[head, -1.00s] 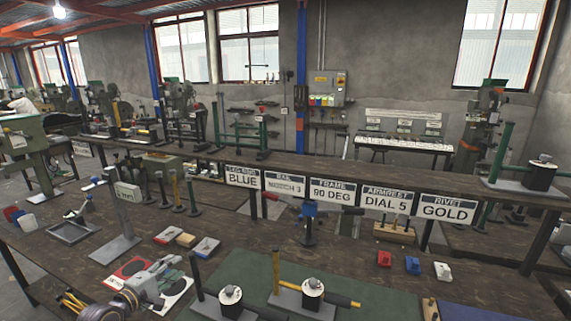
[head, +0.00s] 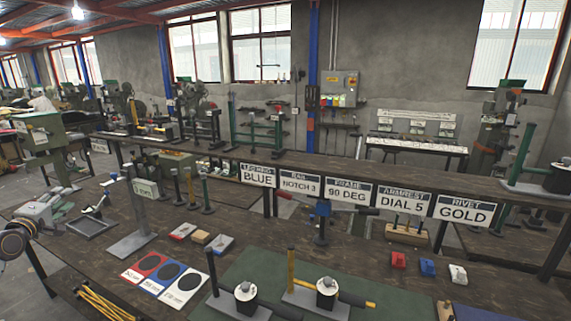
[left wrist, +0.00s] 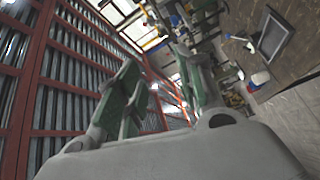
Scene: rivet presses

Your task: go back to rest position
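My left gripper (head: 55,210) is at the left edge of the head view, raised at the left end of the workbench (head: 75,262) and clear of the things on it. In the left wrist view the two green-padded fingers (left wrist: 162,88) stand apart with nothing between them. That view points up past the ceiling beams, with the bench at its upper right. My right gripper is in neither view.
A grey tray (head: 91,228) and a stand with a small sign (head: 133,238) are nearest my left gripper. Three circle-marked cards (head: 165,278) and yellow rods (head: 103,303) lie in front. Two hand presses (head: 327,295) stand on the green mat (head: 262,268).

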